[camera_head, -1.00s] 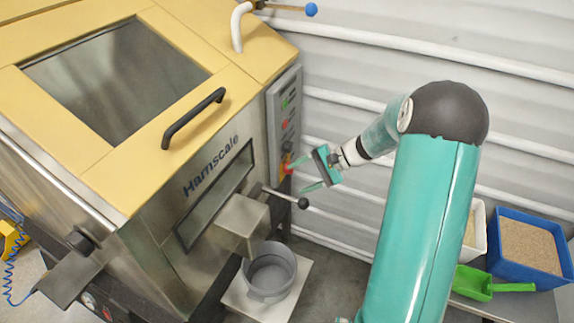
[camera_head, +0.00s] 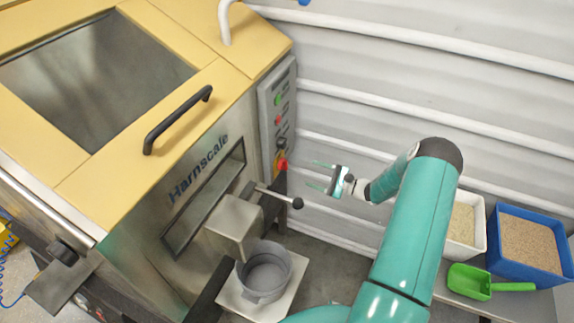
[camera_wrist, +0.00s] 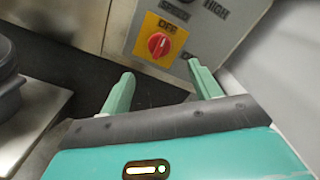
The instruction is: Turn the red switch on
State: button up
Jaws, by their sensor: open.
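The red switch (camera_wrist: 158,43) is a round red knob on a yellow plate, low on the grey control panel. In the wrist view, "OFF" is printed above it; a pale mark on the knob is too small to read surely. The switch also shows in the head view (camera_head: 281,164), at the panel's lower end. My gripper (camera_head: 313,174) is open and empty, to the right of the switch and apart from it. In the wrist view, my gripper's fingers (camera_wrist: 160,70) point toward the panel, with the switch beyond and between them.
The hopper's black-knobbed lever (camera_head: 297,203) sticks out below the switch. A grey pot (camera_head: 264,276) stands under the spout. The ribbed wall (camera_head: 400,60) is behind my arm. A blue bin (camera_head: 555,260), a white bin and a green scoop (camera_head: 470,282) are at right.

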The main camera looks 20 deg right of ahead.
aim_at(287, 166)
jog(key=x, duration=1.1)
jog(key=shift+a, duration=0.1)
jog(key=c, duration=1)
